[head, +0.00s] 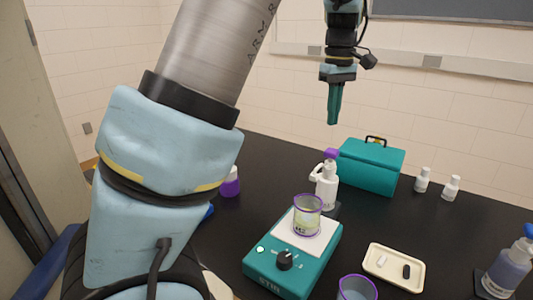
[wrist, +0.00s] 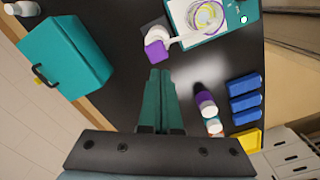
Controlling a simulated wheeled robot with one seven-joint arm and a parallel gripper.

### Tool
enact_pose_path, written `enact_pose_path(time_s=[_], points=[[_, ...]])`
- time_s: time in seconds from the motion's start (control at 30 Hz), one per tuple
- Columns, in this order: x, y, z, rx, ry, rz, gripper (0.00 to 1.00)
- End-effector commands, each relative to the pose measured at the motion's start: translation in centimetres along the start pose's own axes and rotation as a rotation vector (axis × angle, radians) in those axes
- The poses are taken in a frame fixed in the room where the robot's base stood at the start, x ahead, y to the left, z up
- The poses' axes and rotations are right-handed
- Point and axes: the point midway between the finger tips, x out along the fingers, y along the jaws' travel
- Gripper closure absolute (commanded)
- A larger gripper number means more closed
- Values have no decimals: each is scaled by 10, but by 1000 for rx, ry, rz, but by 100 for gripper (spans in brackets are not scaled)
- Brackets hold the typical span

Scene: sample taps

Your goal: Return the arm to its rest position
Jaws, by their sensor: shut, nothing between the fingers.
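My gripper (head: 334,108) hangs in the air above the black table, pointing down, in the head view. Its two teal fingers are together with nothing between them; they also show shut in the wrist view (wrist: 159,85). My arm's large links fill the left of the head view and hide part of the table. Under the gripper stands a white bottle with a purple top (head: 327,182), apart from the fingers. It shows beyond the fingertips in the wrist view (wrist: 157,45).
A teal case (head: 372,166) stands behind the bottle. A teal stirrer (head: 290,265) carries a beaker (head: 307,218). A cream tray (head: 394,268), two small white bottles (head: 422,180) and a pump bottle (head: 507,270) stand right. Blue bins (wrist: 245,95) lie right in the wrist view.

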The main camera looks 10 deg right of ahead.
Motion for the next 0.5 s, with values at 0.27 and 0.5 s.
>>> enact_pose_path(time_s=[0.27, 0.5], points=[[49, -106, -48, 64, -10, 27, 100], [90, -209, -48, 204, 34, 51, 100]])
